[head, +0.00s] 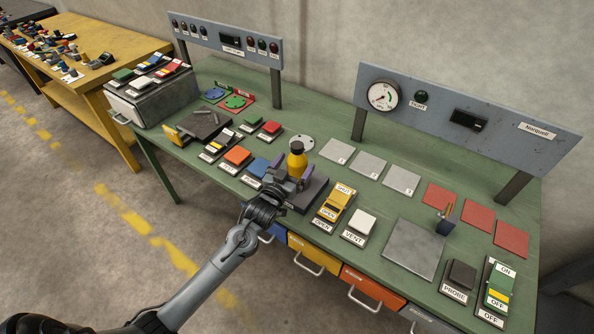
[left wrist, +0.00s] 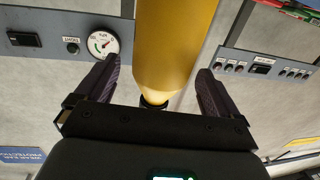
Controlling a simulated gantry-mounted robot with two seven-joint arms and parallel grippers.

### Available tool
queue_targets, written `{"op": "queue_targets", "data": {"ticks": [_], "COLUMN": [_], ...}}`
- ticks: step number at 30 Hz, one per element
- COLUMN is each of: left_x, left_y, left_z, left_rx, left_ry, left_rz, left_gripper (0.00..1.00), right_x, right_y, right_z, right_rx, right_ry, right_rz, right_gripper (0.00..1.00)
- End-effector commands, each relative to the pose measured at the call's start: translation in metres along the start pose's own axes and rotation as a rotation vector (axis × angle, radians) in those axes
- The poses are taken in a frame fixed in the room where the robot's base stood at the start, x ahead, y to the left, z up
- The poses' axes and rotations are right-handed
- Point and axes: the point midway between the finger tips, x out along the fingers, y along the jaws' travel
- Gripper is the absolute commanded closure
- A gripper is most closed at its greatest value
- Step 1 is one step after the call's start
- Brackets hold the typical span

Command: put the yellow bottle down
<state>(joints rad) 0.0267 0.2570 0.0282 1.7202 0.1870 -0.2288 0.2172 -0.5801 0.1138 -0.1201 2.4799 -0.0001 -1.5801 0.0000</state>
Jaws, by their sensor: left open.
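The yellow bottle (head: 297,162) with its black cap stands upright at the middle of the green table, behind my left gripper (head: 284,180). In the left wrist view the bottle (left wrist: 172,45) is between the two dark fingers of my left gripper (left wrist: 157,82). The fingers are open, with a gap showing on the left side of the bottle. The bottle's base is hidden behind the gripper in the head view, so I cannot tell what it rests on. My right gripper is not in view.
A dark plate (head: 314,191) lies beside the gripper. Yellow (head: 338,199) and white (head: 362,222) switches sit to its right. A round light disc (head: 301,142) and grey square pads (head: 370,164) lie behind. A gauge panel (head: 450,112) stands at the back.

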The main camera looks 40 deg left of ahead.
Motion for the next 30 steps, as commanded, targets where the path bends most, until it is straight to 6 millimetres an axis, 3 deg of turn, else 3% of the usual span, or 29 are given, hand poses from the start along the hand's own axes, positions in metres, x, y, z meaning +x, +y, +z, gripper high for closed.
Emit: {"op": "queue_targets", "data": {"ticks": [9,18,30], "left_x": [0.037,0.040,0.040], "left_y": [-0.001,-0.001,-0.001], "left_z": [-0.003,-0.003,-0.003], "left_rx": [0.000,0.000,0.000], "left_ry": [0.001,0.000,0.000], "left_rz": [0.000,0.001,0.000], "left_gripper": [0.04,0.04,0.64], "right_x": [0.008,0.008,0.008], "right_y": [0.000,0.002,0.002], "right_z": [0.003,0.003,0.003], "right_rx": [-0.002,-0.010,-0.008], "right_ry": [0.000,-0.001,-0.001], "right_rz": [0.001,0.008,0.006], "right_gripper": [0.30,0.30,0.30]}}
